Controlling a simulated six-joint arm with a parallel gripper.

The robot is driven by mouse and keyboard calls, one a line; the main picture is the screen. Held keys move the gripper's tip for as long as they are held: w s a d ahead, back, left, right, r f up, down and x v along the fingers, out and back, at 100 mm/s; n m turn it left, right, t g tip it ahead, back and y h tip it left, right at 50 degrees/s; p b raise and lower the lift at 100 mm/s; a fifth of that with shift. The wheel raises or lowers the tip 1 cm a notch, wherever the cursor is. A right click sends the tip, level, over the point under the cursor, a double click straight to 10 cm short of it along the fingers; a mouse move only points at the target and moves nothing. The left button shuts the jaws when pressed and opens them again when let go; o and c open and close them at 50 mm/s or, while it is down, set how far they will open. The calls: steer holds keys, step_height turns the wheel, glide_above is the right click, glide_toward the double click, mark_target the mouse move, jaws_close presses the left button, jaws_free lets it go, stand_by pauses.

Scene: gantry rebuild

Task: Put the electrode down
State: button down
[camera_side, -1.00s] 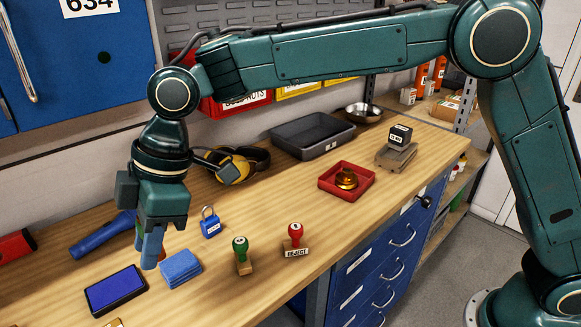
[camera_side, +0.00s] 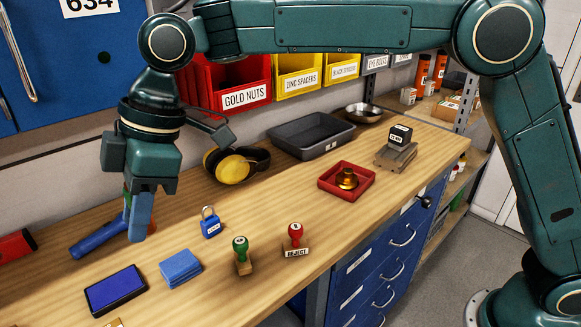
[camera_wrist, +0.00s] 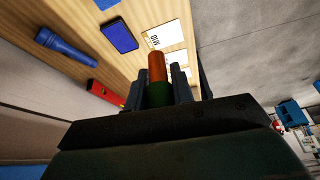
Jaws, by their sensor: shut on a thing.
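My gripper (camera_side: 138,225) hangs above the left part of the workbench (camera_side: 245,205), fingers pointing down, and is shut on the electrode. In the wrist view the electrode (camera_wrist: 157,72) is a short cylinder, orange at the outer end and green nearer the jaws, held between my two dark fingers. In the side view it is almost wholly hidden behind my blue-grey finger; only a sliver of colour shows. My fingertips appear clear of the bench top.
A blue flashlight (camera_side: 97,240) lies behind my gripper. A blue ink pad (camera_side: 115,289), a stack of blue cloths (camera_side: 180,268), a blue padlock (camera_side: 209,224) and two stamps (camera_side: 241,257) (camera_side: 295,240) stand nearby. Yellow earmuffs (camera_side: 228,168) lie farther back. The bench middle is mostly clear.

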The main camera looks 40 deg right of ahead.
steer(key=shift+d, duration=0.1)
steer(key=w+d, duration=0.3)
steer(key=d, duration=0.7)
steer(key=w+d+n, duration=0.1)
steer(key=w+d, duration=0.2)
steer(key=d, duration=0.8)
steer(key=w+d, duration=0.3)
steer(key=d, duration=0.7)
steer(key=shift+w+d+r+g, duration=0.15)
steer(key=shift+w+d+g, duration=0.15)
steer(key=shift+w+d, duration=0.1)
step_height(320, 180, down, 16)
steer(key=shift+r, duration=0.15)
steer(key=shift+f, duration=2.15)
